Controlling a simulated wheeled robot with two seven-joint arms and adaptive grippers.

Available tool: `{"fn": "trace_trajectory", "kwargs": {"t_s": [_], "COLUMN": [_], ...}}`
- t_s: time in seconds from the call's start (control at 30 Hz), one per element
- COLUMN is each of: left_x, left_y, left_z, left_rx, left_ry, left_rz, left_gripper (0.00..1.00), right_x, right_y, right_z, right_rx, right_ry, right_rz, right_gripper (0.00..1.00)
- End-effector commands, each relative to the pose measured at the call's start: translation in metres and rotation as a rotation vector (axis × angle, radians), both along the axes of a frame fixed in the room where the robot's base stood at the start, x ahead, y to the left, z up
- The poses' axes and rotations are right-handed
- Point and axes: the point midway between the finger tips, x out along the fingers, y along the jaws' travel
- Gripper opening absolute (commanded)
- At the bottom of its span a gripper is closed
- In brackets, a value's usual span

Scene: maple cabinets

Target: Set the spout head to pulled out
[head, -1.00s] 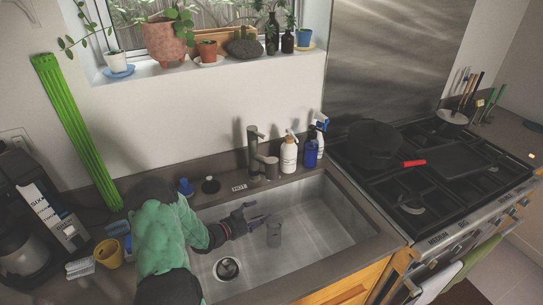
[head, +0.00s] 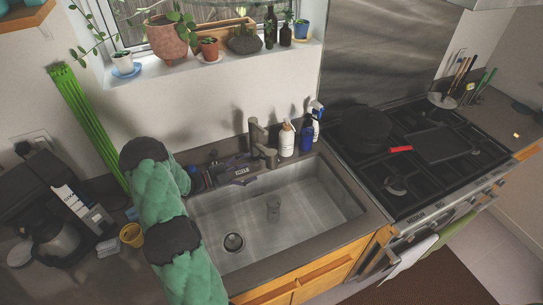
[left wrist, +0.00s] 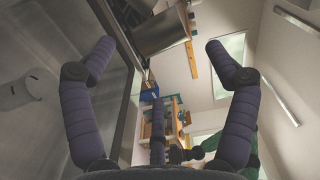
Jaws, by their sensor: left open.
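The grey faucet (head: 256,136) stands on the counter behind the sink. Its spout head (head: 268,156) points forward over the sink's back edge; I see no clear gap or hose between head and spout. My left gripper (head: 246,170) is just left of the spout, at the sink's back rim, with its purple fingers spread. The left wrist view shows the fingers (left wrist: 159,47) wide apart with nothing between them. The faucet is not clearly seen there. My right gripper is in neither view.
A stove (head: 430,180) is at right.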

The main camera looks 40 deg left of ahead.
Motion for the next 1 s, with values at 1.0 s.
{"fn": "trace_trajectory", "kwargs": {"t_s": [1.0], "left_x": [0.088], "left_y": [-0.046], "left_z": [0.000], "left_rx": [-0.003], "left_ry": [0.002], "left_rz": [0.001], "left_gripper": [0.86], "right_x": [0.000], "right_y": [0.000], "right_z": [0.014], "right_rx": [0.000], "right_ry": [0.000], "right_rz": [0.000], "right_gripper": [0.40]}}
